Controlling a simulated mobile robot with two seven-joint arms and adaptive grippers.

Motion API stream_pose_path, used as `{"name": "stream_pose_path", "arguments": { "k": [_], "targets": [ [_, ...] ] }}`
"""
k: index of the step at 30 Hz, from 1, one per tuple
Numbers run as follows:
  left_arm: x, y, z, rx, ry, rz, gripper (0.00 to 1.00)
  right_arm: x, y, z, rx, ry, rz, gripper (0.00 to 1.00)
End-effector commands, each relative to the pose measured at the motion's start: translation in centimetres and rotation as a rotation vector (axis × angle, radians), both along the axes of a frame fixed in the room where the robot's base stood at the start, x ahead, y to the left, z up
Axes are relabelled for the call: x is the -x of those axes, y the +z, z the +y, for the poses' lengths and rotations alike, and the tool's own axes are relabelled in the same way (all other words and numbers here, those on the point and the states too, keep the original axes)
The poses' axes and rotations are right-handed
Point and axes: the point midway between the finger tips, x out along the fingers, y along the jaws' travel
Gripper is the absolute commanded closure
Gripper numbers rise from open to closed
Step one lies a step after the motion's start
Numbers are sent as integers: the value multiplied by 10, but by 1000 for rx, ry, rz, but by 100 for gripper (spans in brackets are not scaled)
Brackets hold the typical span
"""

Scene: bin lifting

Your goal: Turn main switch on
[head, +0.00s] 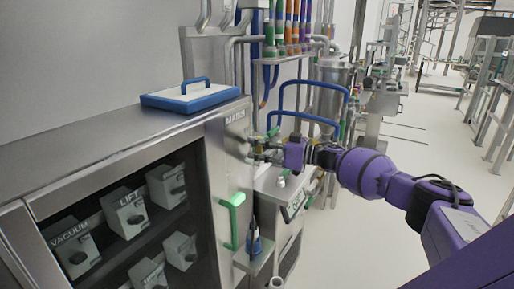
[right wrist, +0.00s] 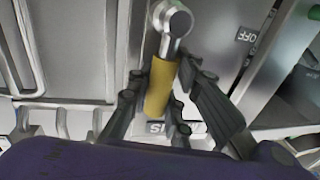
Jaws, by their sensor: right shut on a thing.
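The main switch has a yellow handle (right wrist: 160,88) with a round metal pivot (right wrist: 173,20), seen in the right wrist view. It sits on the side of the steel cabinet (head: 226,165), by the MAINS label (head: 236,117). An OFF label (right wrist: 246,36) shows to the right of the pivot. My right gripper (head: 264,149) reaches the cabinet side from the right. In the right wrist view its fingers (right wrist: 163,76) are on both sides of the yellow handle, shut on it. In the head view the gripper largely hides the handle. My left gripper is not in view.
The cabinet front has a dark window with switch boxes, such as VACUUM (head: 77,246) and LIFT (head: 127,212). A green handle (head: 232,221) is below my right gripper. A blue-rimmed white lid (head: 190,96) lies on top.

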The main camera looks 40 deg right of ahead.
Motion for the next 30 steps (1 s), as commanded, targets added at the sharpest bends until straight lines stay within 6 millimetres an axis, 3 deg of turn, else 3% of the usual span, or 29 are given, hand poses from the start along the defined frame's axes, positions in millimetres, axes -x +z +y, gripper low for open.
{"name": "stream_pose_path", "arguments": {
  "k": [1, 5, 17, 30],
  "targets": [
    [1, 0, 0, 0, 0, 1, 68, 1, -2, -3, -2, -6, 5, 80],
    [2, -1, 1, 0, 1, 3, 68, 0, -2, -2, -1, -5, 3, 63],
    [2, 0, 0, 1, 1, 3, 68, 5, -1, -4, 1, -2, 2, 62],
    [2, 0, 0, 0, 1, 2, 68, 75, -2, -52, 2, -6, 6, 62]
  ]
}}
